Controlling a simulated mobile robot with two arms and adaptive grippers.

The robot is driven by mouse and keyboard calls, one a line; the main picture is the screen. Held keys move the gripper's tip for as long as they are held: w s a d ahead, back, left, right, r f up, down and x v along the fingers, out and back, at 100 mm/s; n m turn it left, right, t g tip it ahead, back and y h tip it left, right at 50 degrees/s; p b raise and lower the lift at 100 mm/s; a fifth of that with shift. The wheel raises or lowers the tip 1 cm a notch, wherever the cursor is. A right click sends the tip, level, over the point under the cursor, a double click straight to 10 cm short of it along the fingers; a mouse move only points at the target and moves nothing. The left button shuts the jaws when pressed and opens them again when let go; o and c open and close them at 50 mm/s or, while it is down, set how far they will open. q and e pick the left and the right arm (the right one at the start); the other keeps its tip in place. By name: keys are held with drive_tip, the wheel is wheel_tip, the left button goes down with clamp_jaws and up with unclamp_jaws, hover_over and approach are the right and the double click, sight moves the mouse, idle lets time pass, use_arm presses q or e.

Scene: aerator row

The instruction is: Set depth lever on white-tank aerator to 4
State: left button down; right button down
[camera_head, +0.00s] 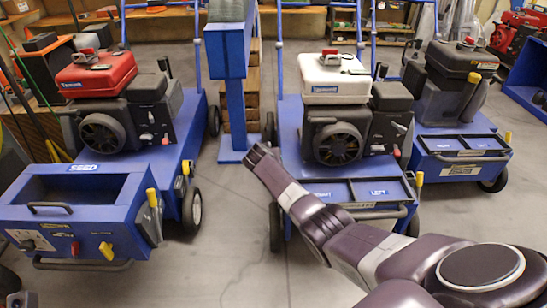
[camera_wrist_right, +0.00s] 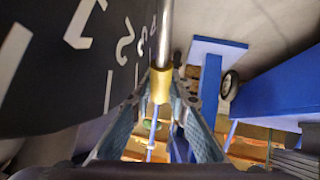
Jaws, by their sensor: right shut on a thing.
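The white-tank aerator (camera_head: 335,77) stands right of centre in the head view, on a blue wheeled frame. A yellow grip (camera_head: 419,179) shows at the right of its front tray. In the right wrist view my right gripper (camera_wrist_right: 162,88) is shut on a yellow-ended metal lever (camera_wrist_right: 161,80). The lever stands beside a dark scale plate (camera_wrist_right: 50,75) with white numerals and marks, which are tilted and partly cut off. In the head view my right arm crosses in front of the aerator; its fingers cannot be made out.
A red-tank machine (camera_head: 97,73) with a blue seed box (camera_head: 75,195) stands left. A dark-tank machine (camera_head: 450,62) stands close on the right. A blue post (camera_head: 236,105) stands between the red and white machines. Grey floor (camera_head: 230,240) is open at the front middle.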

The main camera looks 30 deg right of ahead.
drive_tip(key=c, duration=1.8)
unclamp_jaws()
drive_tip(key=shift+w+f, duration=0.1)
drive_tip(key=shift+w, duration=0.05)
drive_tip(key=shift+v, duration=6.05)
drive_tip(key=shift+a, duration=0.1)
